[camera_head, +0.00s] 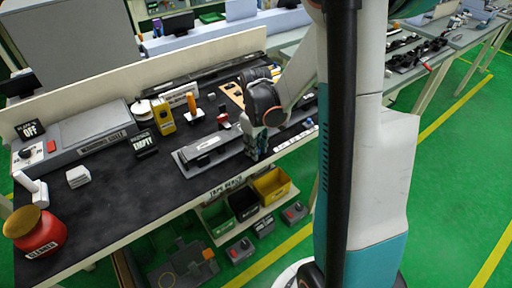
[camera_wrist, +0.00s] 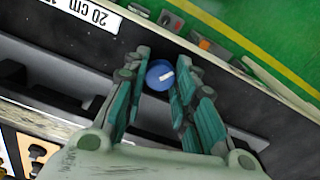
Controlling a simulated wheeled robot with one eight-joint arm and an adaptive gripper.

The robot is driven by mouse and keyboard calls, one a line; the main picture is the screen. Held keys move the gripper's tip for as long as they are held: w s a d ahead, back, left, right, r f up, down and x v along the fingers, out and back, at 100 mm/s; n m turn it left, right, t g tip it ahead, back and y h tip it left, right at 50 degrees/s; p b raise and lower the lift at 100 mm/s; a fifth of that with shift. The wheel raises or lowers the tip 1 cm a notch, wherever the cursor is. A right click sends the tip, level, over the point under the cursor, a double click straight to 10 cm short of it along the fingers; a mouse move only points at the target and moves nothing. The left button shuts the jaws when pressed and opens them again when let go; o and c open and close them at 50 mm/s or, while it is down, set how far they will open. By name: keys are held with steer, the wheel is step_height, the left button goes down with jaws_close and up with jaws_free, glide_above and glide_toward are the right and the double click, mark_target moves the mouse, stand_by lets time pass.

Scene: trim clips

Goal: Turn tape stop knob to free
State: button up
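The tape stop knob (camera_wrist: 158,75) is a small round blue knob with a short white mark on top, seen in the wrist view. The mark slants slightly up to the right. My gripper (camera_wrist: 166,62) points down at it, with one green finger on each side of the knob. The fingers are apart; whether they touch the knob's sides is hard to tell. In the head view my gripper (camera_head: 256,148) is over the front right part of the bench, beside a grey tray-like fixture (camera_head: 182,163), and hides the knob.
A white 20 cm scale label (camera_wrist: 85,12) lies near the knob. The dark bench (camera_head: 110,200) also holds a yellow box (camera_head: 163,117), an EMPTY sign (camera_head: 144,143) and a red cleaner jar (camera_head: 38,235). Bins (camera_head: 271,184) hang below its front edge.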

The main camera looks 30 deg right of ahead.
steer(key=shift+c, duration=1.2)
steer(key=shift+m, duration=2.9)
steer(key=o, duration=0.8)
steer(key=shift+r, duration=0.1)
step_height(320, 180, up, 12)
